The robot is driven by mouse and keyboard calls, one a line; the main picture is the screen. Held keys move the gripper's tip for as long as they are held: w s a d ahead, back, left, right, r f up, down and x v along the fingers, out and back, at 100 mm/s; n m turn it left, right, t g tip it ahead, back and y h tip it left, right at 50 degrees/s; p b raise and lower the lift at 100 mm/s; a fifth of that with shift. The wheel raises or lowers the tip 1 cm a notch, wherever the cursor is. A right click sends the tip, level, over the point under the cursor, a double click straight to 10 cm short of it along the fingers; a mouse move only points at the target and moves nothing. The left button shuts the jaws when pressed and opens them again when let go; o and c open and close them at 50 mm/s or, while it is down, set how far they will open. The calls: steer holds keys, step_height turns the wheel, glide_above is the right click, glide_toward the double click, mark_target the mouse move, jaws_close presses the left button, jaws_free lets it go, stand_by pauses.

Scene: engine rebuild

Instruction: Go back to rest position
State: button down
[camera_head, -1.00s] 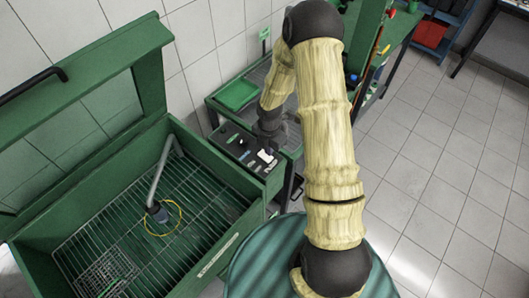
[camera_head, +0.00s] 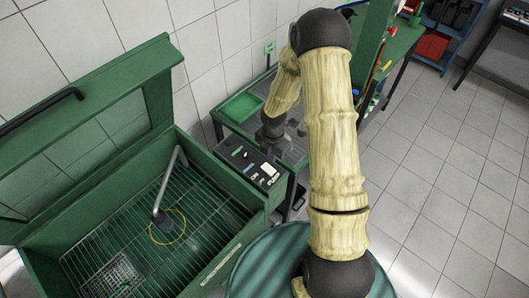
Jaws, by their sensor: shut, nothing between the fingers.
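My arm reaches up from the lower middle of the view and bends over at the top. My gripper (camera_head: 271,133) hangs down beyond the control panel (camera_head: 250,158) of the green wash cabinet, at the near edge of a green bench (camera_head: 225,118). It appears empty, and its fingers are small and partly dark against the background. The panel carries several small buttons and a white switch.
The wash cabinet (camera_head: 205,262) stands open at left, its windowed lid (camera_head: 90,105) raised. Inside are a grille, a bent pipe (camera_head: 167,185) and a yellow ring (camera_head: 167,227). A green tray (camera_head: 241,106) lies on the bench. Tiled floor (camera_head: 440,190) is clear at right.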

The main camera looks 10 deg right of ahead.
steer(key=shift+r, duration=0.1)
steer(key=s+r+m+t+b, duration=0.2)
steer(key=s+r+m+b, duration=0.6)
steer(key=m, duration=1.7)
steer(key=s+r, duration=0.5)
steer(key=s, duration=0.1)
steer(key=shift+s+r+t, duration=0.2)
steer(key=shift+r+t, duration=0.1)
steer(key=shift+r, duration=0.1)
